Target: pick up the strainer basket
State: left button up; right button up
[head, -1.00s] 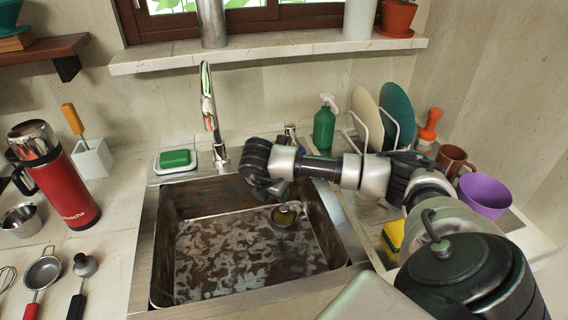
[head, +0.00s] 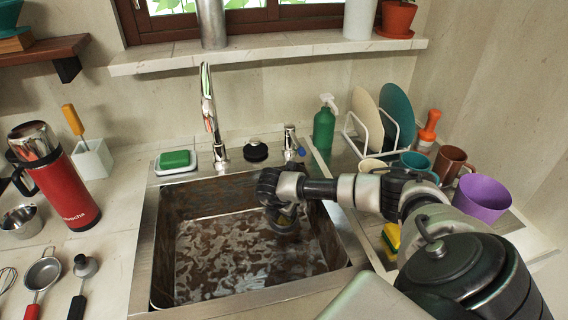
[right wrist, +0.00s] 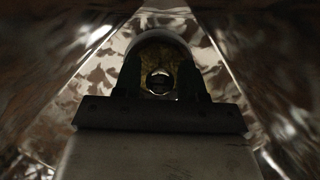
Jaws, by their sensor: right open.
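The strainer basket (head: 283,222) is in the sink, near the right part of its back. In the head view most of it is hidden behind my right gripper (head: 282,208), which reaches down into the sink over it. In the right wrist view the strainer basket (right wrist: 160,50) shows as a dim round shape with a bright centre straight ahead. The dark fingers of my right gripper (right wrist: 160,88) stand to either side of that centre, open. Whether they touch the basket I cannot tell. My left gripper is not in view.
The sink (head: 160,250) has steep metal walls around my right gripper. A tall faucet (head: 209,110) stands behind it, with a black stopper (head: 255,151) on the back rim. A yellow sponge (head: 391,238) and a purple cup (head: 484,197) are at the right. The sink's left floor is clear.

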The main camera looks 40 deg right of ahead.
jog(key=c, duration=0.7)
